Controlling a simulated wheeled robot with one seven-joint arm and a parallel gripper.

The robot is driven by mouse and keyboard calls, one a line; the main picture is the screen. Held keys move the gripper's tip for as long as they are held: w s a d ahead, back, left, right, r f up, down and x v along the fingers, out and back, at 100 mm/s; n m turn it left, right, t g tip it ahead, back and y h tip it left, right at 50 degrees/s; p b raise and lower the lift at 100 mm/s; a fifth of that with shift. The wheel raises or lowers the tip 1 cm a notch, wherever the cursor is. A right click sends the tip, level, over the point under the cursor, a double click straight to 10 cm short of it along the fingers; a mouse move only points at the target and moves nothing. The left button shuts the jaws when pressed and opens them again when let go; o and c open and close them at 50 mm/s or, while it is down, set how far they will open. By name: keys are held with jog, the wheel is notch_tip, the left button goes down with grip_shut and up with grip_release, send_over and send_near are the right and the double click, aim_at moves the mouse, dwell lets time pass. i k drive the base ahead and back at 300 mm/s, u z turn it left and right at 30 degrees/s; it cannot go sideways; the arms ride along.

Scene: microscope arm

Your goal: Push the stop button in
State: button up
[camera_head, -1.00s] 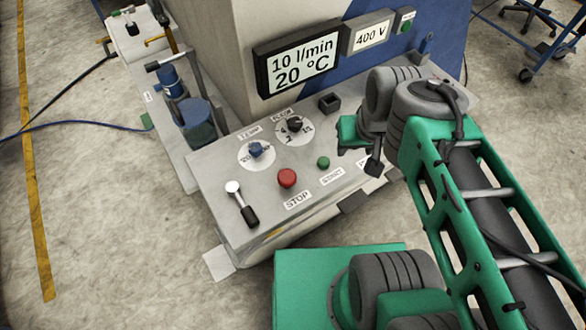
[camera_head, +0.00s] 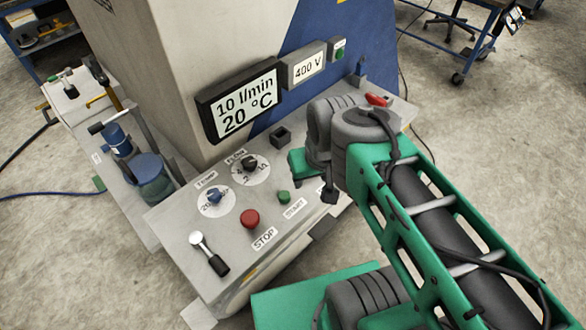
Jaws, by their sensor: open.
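The red stop button (camera_head: 250,218) is a round knob on the light grey panel (camera_head: 175,235), just above the STOP label (camera_head: 265,239). Nothing covers it, and how far in it sits cannot be told. The small green start button (camera_head: 284,198) is to its right. My gripper (camera_head: 318,178) is up and to the right of both buttons, over the right part of the panel and apart from the stop button. It is open, mostly hidden by my wrist, and nothing shows in it.
The blue-knobbed temperature dial (camera_head: 214,197) and black-knobbed flow dial (camera_head: 249,163) are above the stop button. A ball-ended lever (camera_head: 208,254) is at its lower left. The display (camera_head: 240,100) stands behind. A red part (camera_head: 377,100) shows behind my wrist.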

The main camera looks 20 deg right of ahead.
aim_at(250, 219)
jog(key=k, duration=1.15)
jog(key=u, duration=0.45)
jog(key=i, duration=0.75)
jog(key=z, duration=0.05)
